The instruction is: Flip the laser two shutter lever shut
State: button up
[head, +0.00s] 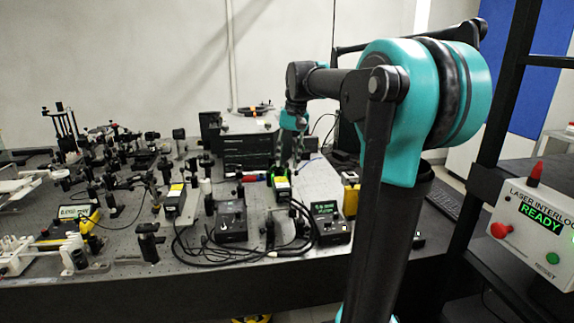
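My gripper (289,163) hangs pointing down below its teal wrist, over the back middle of the optical table. Its two dark fingers look spread, with nothing seen between them. A second laser housing with a yellow label (175,201) stands further left. I cannot tell which is laser two. The shutter lever is too small to make out, and I cannot tell whether the gripper touches anything.
The optical table (115,275) is crowded with mounts at left. Two dark controllers (231,221) (328,222) with loose black cables stand at the front. The laser interlock box (535,222) at far right reads READY.

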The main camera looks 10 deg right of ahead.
jog(key=shift+a+f, duration=0.15)
jog(key=shift+f, duration=0.8)
grip_shut()
